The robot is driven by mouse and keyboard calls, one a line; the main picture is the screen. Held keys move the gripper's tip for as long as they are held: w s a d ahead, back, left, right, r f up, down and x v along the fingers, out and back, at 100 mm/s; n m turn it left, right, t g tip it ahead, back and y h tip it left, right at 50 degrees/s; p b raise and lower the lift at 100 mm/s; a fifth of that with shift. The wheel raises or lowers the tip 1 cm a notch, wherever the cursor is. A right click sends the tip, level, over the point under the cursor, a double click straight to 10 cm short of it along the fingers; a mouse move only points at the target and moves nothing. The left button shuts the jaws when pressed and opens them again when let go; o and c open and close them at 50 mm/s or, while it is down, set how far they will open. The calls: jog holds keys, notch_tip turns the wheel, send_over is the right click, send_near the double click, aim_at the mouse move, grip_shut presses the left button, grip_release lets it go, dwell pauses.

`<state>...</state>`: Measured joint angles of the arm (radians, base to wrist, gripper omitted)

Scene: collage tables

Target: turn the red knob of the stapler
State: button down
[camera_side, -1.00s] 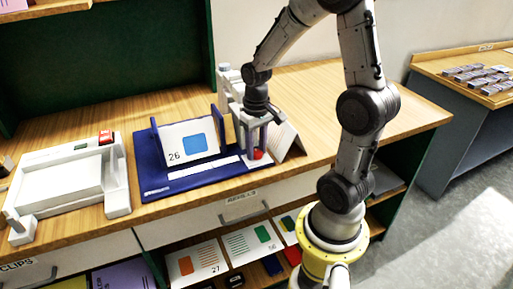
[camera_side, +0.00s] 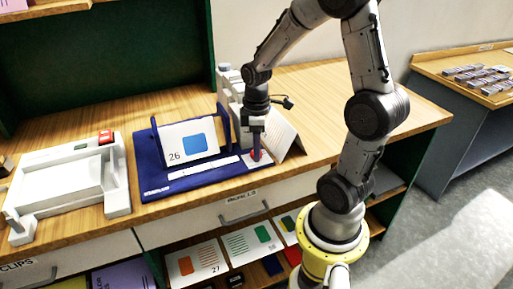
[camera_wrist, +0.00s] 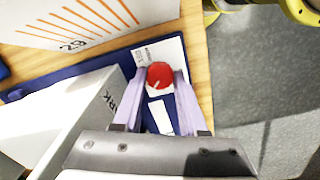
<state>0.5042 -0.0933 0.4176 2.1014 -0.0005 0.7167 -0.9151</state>
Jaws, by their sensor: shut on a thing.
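The red knob (camera_wrist: 160,75) sits on a white plate at the front right of the blue base (camera_side: 160,186). A pale mark shows on its face in the wrist view. My gripper (camera_wrist: 160,82) points down with one finger on each side of the knob and is shut on it. In the side view the fingers hide most of the knob (camera_side: 256,156). The white stapler body (camera_side: 238,112) stands behind my gripper, partly hidden. In the wrist view a pale block with dark lettering (camera_wrist: 75,115) is at the left.
A card marked 26 (camera_side: 187,143) stands on the blue base, left of my gripper. Another white card (camera_side: 283,137) stands close on the right. A white tray-like device with a red part (camera_side: 117,168) is at the left. The table's front edge is near the knob.

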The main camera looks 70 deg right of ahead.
jog(key=n, duration=1.3)
jog(key=shift+r, duration=0.1)
dwell(0.4)
jog(key=shift+c, duration=2.2)
grip_release()
notch_tip(320, 180, up, 14)
